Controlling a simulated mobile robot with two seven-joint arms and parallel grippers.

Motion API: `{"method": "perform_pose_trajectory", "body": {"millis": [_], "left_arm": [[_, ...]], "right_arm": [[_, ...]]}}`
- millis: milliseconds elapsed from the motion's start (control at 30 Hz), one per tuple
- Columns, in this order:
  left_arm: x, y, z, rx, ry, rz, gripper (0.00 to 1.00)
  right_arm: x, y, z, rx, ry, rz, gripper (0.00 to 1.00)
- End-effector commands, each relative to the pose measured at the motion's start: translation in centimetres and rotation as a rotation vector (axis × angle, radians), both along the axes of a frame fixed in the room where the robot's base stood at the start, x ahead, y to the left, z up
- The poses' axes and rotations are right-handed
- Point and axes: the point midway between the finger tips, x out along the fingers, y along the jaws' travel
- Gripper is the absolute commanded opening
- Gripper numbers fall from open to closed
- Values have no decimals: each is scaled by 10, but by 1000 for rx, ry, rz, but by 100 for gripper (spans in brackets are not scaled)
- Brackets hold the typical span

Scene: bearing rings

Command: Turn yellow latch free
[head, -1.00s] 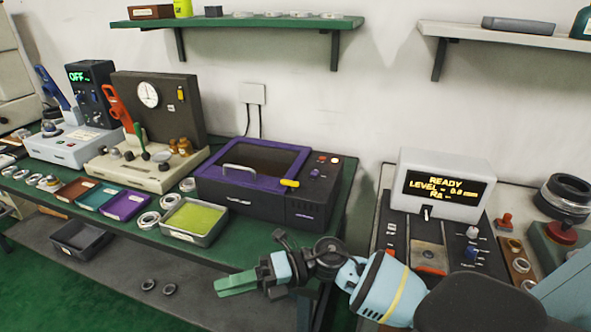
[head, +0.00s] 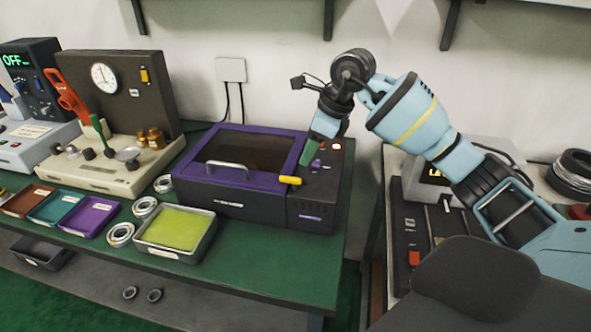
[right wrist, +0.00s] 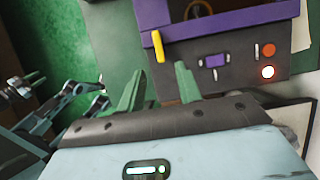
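The yellow latch (head: 290,181) is at the front right corner of the purple lid of a dark box (head: 240,180). The lid looks shut. The latch also shows in the right wrist view (right wrist: 158,47), ahead of my fingers. My right gripper (head: 308,158) is over the box's right-hand control panel, pointing down, behind and right of the latch. In the right wrist view its two green fingers (right wrist: 160,68) are apart with nothing between them. The fingers do not visibly touch the latch. Part of my left arm shows at the left of that view; its finger opening is unclear.
The panel has a red button (right wrist: 267,50) and a lit white one (right wrist: 267,72). A lid handle (head: 227,168) stands out in front. A tray with a yellow-green pad (head: 205,250) and metal rings (head: 121,234) lie front left. The green table front right is clear.

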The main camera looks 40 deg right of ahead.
Motion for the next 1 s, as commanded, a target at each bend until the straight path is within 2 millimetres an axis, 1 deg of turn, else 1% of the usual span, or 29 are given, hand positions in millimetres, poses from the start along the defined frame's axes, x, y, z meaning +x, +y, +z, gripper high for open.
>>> {"method": "perform_pose_trajectory", "body": {"millis": [133, 200, 400, 533, 700, 967, 1000], "left_arm": [[-9, 0, -3, 0, 18, -1, 36], [-10, 0, -3, 0, 21, 0, 36], [-8, 0, -2, 0, 17, 0, 36], [-5, 0, -1, 0, 10, 0, 36], [-1, 0, 0, 0, 1, 1, 36], [3, 0, 2, -2, -6, 1, 36], [3, 0, 2, -2, -6, 1, 36]], "right_arm": [[4, 4, -12, 3, 2, 2, 35], [6, 7, -21, 4, 3, 3, 35], [15, 14, -49, 4, 2, 2, 35], [19, 18, -62, 4, 1, 2, 35], [22, 20, -70, 4, -1, 2, 35], [23, 20, -71, 4, -2, 2, 35], [23, 20, -71, 4, -2, 2, 31]]}}
